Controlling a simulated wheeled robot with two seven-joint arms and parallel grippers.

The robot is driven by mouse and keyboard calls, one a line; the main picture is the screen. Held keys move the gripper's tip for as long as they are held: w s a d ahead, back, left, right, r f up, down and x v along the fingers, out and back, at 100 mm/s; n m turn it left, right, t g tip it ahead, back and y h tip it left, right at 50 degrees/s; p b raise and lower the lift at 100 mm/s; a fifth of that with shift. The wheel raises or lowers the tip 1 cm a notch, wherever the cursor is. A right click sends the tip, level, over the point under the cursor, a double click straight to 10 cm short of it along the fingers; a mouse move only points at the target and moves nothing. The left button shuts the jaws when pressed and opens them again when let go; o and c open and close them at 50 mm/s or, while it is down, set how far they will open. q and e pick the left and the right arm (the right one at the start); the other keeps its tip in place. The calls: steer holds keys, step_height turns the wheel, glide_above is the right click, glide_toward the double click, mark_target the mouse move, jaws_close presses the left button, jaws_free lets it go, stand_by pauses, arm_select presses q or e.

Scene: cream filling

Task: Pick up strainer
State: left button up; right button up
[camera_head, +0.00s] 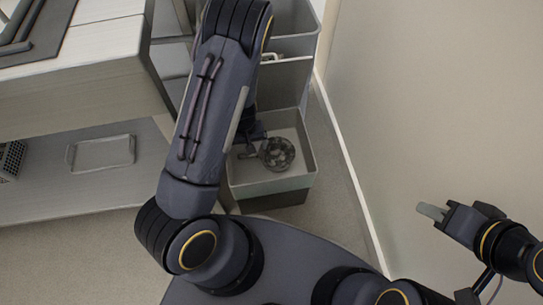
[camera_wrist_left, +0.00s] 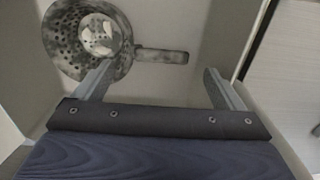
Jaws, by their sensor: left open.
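The strainer (camera_head: 278,153) is a round perforated metal bowl with a short handle. It lies inside an open drawer (camera_head: 270,186), whose front wall is pale above and dark below. In the left wrist view the strainer (camera_wrist_left: 66,45) is at the upper left, its handle pointing right. My left gripper (camera_wrist_left: 160,82) is open and empty, with the handle just beyond and between its fingertips in the picture; contact is not visible. In the head view my left arm mostly hides this gripper. My right gripper (camera_head: 432,212) is away at the right; its finger gap is not clear.
The drawer's walls surround the strainer closely. Another open drawer (camera_head: 285,82) lies behind it. A counter (camera_head: 85,90) with a lower shelf (camera_head: 60,190) holding a tray (camera_head: 103,152) stands at the left. A bare wall (camera_head: 440,90) rises at the right.

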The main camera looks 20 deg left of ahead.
arm_select(q)
step_height(320, 180, down, 4)
steer(key=shift+s+f+b, duration=0.1)
steer(key=shift+b, duration=0.85)
steer(key=shift+c, duration=0.4)
steer(key=c, duration=1.3)
steer(key=shift+r, duration=0.2)
step_height(320, 180, up, 25)
steer(key=p, duration=1.9)
steer(key=shift+f, duration=0.15)
